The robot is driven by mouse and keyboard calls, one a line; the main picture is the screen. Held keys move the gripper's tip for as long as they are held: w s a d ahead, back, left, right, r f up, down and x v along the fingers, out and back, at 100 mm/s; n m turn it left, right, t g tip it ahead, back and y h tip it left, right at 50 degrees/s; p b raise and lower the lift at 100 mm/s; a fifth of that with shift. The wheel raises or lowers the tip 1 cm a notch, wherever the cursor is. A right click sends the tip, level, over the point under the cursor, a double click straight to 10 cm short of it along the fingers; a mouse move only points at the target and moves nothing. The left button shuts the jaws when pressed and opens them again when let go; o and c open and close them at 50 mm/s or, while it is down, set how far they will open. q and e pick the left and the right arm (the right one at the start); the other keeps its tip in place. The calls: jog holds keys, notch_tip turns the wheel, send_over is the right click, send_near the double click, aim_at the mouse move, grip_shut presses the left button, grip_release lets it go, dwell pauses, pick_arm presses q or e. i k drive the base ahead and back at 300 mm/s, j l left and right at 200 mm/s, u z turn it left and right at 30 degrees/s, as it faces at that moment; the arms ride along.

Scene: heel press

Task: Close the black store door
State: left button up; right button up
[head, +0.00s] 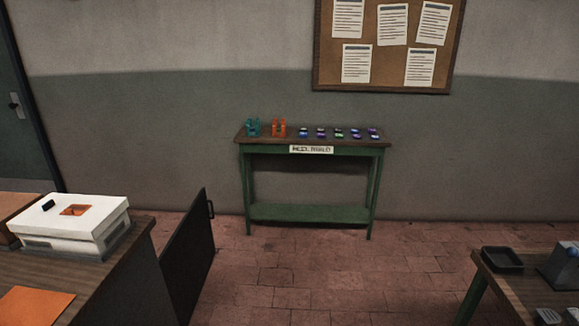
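The black store door (188,262) stands swung open at the right end of the wooden counter (125,262) on the left of the head view. It is an upright dark panel with a small dark handle (211,208) near the top of its far edge. The inside of the store is hidden from this angle. Neither of my grippers is in view.
A white box (70,222) and an orange sheet (32,306) lie on the counter. A green table (310,212) with small items stands against the back wall. Another table (500,290) with a black tray (502,259) is at right. The tiled floor between is clear.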

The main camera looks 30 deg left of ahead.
aim_at(186, 262)
jog(key=i+z, duration=0.25)
jog(key=z, duration=0.2)
jog(key=i+j+z, duration=0.15)
jog(key=z, duration=9.5)
jog(key=l, duration=0.1)
